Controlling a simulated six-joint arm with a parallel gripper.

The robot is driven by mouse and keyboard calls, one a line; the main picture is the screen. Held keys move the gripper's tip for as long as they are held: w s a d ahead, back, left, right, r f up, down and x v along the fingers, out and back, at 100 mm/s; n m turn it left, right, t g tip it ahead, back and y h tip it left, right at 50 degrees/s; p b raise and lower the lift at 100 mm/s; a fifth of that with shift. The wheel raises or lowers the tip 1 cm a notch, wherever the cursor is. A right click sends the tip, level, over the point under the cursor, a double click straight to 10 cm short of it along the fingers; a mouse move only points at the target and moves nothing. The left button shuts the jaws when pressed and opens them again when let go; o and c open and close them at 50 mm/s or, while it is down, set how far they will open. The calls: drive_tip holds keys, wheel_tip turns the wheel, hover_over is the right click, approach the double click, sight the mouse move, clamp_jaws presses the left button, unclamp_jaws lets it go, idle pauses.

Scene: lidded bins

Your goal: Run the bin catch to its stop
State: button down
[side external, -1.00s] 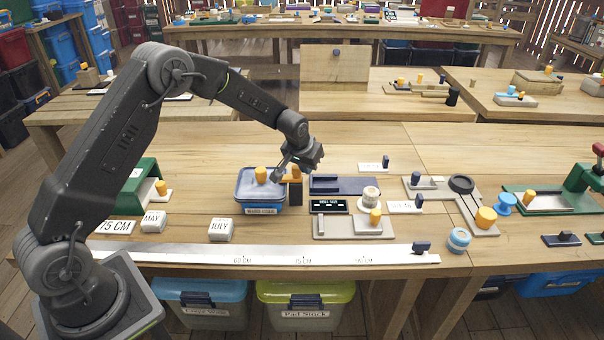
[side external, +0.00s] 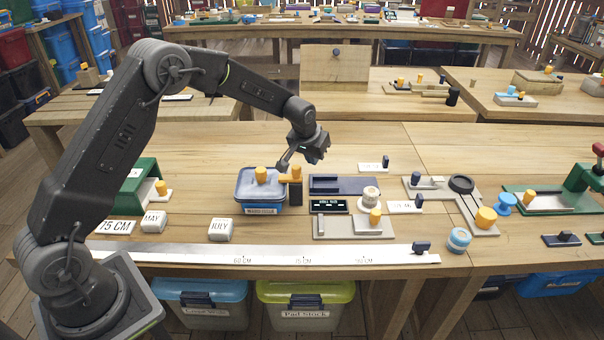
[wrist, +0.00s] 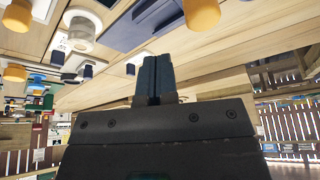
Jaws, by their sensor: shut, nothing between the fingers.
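The bin (side external: 262,209) is a blue box with a grey-blue lid (side external: 245,186) and a label on its front. An orange knob (side external: 261,173) stands on the lid. The catch (side external: 296,174) is an orange piece with an upright knob, on a dark post (side external: 295,194) at the bin's right side. Its arm points left toward the lid; I cannot tell whether it touches it. My gripper (side external: 284,164) is shut and empty, just above and behind the catch arm, apparently clear of it. The wrist view shows the closed fingers (wrist: 154,75) with nothing between them.
A dark blue tray (side external: 345,185), a small dark display (side external: 328,206) and a grey plate with an orange knob (side external: 330,228) lie right of the catch. A long metal ruler (side external: 200,252) runs along the front edge. The bench left of the bin has free room.

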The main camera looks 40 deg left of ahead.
wheel_tip(320, 180, up, 4)
drive_tip(key=shift+f, duration=0.1)
idle(0.4)
drive_tip(key=s+d+r+m, duration=0.1)
drive_tip(key=s+d+r, duration=0.1)
drive_tip(key=s+r, duration=0.65)
drive_tip(key=s+d+r+m, duration=0.1)
drive_tip(key=s+d+r, duration=0.2)
drive_tip(key=s+r, duration=0.6)
drive_tip(key=s+d+f+m+t+h, duration=0.1)
drive_tip(key=s+d+f, duration=0.1)
drive_tip(key=s, duration=1.8)
drive_tip(key=shift+s+d, duration=0.2)
drive_tip(key=shift+s, duration=0.15)
